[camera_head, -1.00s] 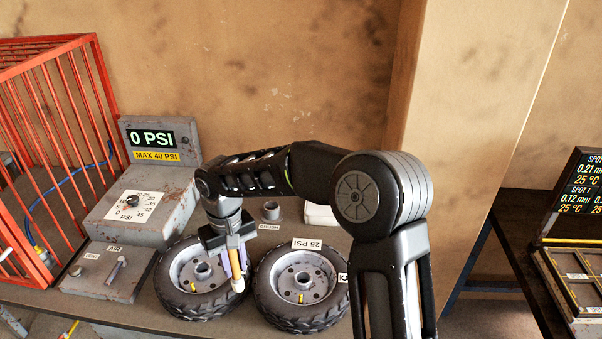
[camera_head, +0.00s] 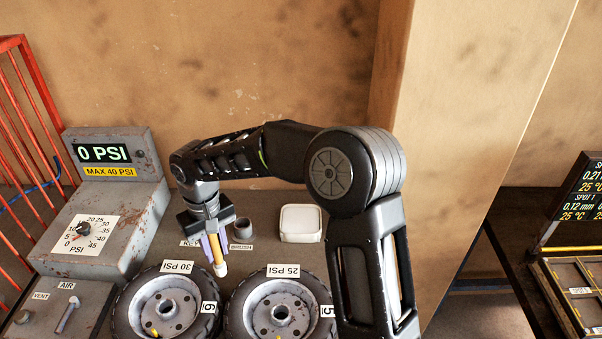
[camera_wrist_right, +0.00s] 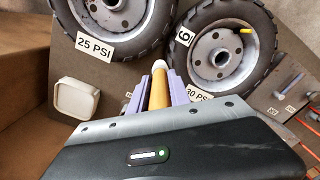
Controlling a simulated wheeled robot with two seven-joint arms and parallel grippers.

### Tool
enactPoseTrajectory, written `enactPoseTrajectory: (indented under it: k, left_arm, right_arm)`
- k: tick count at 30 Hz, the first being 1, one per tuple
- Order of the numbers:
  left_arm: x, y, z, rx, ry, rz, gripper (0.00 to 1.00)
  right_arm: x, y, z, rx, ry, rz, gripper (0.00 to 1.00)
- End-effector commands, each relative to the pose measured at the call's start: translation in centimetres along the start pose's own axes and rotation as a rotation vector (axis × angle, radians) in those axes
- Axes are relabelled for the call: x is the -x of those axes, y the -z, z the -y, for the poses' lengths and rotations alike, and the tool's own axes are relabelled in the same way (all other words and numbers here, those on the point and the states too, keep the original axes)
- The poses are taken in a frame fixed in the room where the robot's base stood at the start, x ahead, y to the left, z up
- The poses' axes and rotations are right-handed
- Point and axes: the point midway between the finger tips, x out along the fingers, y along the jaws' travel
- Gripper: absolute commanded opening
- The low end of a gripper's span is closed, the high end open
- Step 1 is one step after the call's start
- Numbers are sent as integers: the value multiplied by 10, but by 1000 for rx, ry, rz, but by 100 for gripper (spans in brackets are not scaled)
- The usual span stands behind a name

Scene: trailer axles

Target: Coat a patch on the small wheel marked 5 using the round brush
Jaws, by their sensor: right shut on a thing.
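The wheel marked 5 (camera_head: 257,304) lies flat on the bench, black-tyred with a grey rim and a 25 PSI label behind it; the head view cuts off its near edge. It also shows in the right wrist view (camera_wrist_right: 78,29). My right gripper (camera_head: 213,248) is shut on the round brush (camera_head: 219,262), which has a yellow handle and a white tip pointing down. The brush also shows in the right wrist view (camera_wrist_right: 160,85). The gripper is behind the gap between the two wheels, apart from both. My left gripper is not in view.
Another wheel (camera_head: 124,314), with a 30 PSI label, lies to the left. A grey cup (camera_head: 242,229) labelled BRUSH and a white block (camera_head: 300,224) stand behind. The pressure console (camera_head: 103,222) and air-valve box (camera_head: 62,312) are at left.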

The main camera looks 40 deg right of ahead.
Motion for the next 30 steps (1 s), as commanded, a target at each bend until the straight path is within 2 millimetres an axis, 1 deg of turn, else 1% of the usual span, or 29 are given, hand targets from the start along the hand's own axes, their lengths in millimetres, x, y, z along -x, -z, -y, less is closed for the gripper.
enactPoseTrajectory:
  k: [11, 14, 17, 20, 23, 24, 26, 27, 29, 30]
  left_arm:
    - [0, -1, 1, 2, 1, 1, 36]
    - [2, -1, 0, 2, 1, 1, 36]
    - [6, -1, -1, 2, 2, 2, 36]
    - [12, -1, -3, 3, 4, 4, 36]
    - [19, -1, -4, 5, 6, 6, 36]
    - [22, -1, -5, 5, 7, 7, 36]
    - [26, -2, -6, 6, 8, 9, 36]
    - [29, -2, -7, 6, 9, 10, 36]
    - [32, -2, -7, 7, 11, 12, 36]
    - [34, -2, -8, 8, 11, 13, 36]
  right_arm:
    - [0, 0, 0, -2, 0, -1, 0]
    - [0, 4, -8, -25, -1, -10, 0]
    - [-1, 14, -28, -84, -3, -33, 0]
    - [-4, 27, -61, -178, -10, -73, 0]
    - [-7, 41, -107, -297, -25, -125, 0]
    - [-8, 46, -128, -347, -34, -150, 0]
    - [-10, 51, -159, -421, -47, -184, 0]
    - [-10, 54, -179, -467, -57, -207, 0]
    - [-11, 56, -209, -530, -72, -241, 0]
    - [-11, 56, -227, -569, -82, -261, 0]
